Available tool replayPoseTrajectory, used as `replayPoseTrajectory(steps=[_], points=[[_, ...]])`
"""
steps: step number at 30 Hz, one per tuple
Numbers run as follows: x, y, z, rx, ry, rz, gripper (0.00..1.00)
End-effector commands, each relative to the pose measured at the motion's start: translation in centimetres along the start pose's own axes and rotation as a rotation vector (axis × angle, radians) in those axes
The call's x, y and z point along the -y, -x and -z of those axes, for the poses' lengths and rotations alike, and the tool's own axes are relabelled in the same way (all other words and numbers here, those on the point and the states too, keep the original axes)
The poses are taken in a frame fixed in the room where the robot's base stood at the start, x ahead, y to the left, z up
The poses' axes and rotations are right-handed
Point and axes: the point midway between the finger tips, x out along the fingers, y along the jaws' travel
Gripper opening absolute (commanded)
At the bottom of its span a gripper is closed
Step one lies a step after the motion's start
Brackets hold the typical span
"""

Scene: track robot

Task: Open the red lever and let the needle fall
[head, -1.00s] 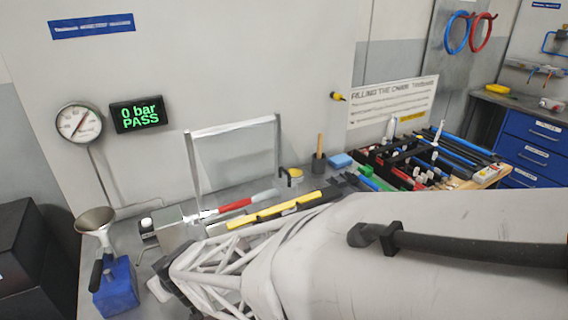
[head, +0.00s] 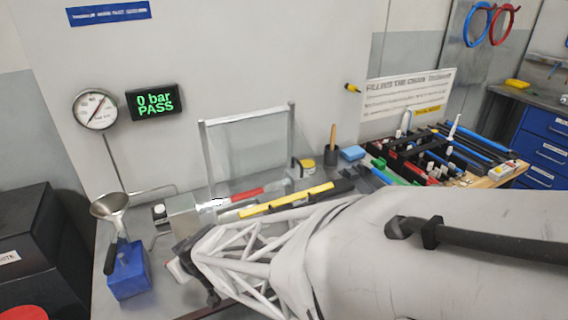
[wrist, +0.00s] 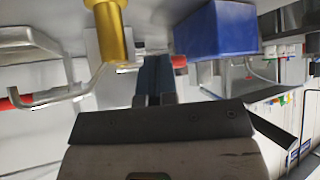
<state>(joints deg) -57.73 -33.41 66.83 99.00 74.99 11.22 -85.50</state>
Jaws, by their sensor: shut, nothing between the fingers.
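A red bar (head: 247,193), apparently the red lever, extends right from a grey metal block (head: 183,214) on the bench. The round gauge (head: 96,108) hangs on the wall at left, its needle slanting toward the upper right.
A funnel (head: 110,206) stands by a blue block (head: 128,272) at the bench's left. A clear framed screen (head: 248,150) stands behind the red bar. A yellow bar (head: 288,199) lies in front of it. A crowded black tray (head: 415,150) is at right.

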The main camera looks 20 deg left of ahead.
Motion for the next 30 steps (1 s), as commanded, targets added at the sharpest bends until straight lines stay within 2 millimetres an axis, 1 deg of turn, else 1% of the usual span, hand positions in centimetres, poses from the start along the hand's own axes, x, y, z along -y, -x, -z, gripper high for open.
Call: replayPoseTrajectory(steps=[8, 23, 26, 30], points=[[0.1, 0.4, -0.3, 0.0, 0.0, 0.0, 0.0], [1.0, 2.8, -1.8, 0.0, 0.0, 0.0, 0.0], [1.1, 3.4, -2.1, -0.001, 0.0, 0.0, 0.0], [1.5, 5.1, -1.9, -0.002, 0.001, 0.0, 0.0]])
